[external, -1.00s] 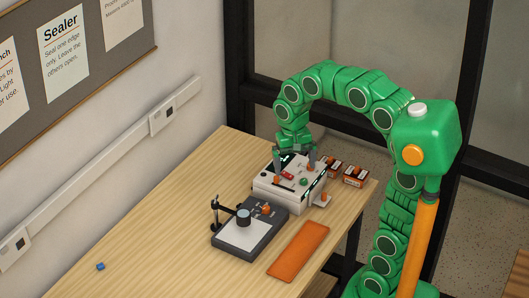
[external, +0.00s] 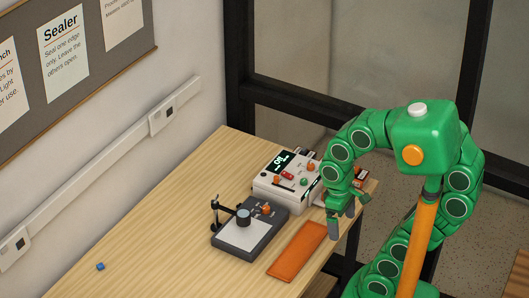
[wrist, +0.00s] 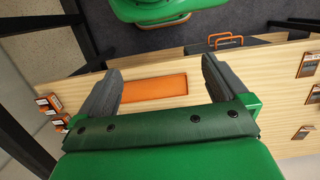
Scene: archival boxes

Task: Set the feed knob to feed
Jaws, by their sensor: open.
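A white machine (external: 268,195) stands on the table in the external view. It has a dark display (external: 281,161) with bright lettering too small to read surely. On its top are an orange knob (external: 277,180), a red control (external: 287,175) and a green knob (external: 304,182). I cannot tell which is the feed knob, or its setting. My gripper (external: 347,214) is open and empty, to the right of the machine and apart from it. In the wrist view my gripper (wrist: 160,75) has its two grey fingers spread, with nothing between them.
A grey device (external: 232,238) with a post and an orange knob (external: 266,208) stands in front of the machine. An orange mat (external: 298,251) lies at the table's right edge. Small orange-and-dark boxes (wrist: 47,103) show at left in the wrist view. The table's left is mostly clear.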

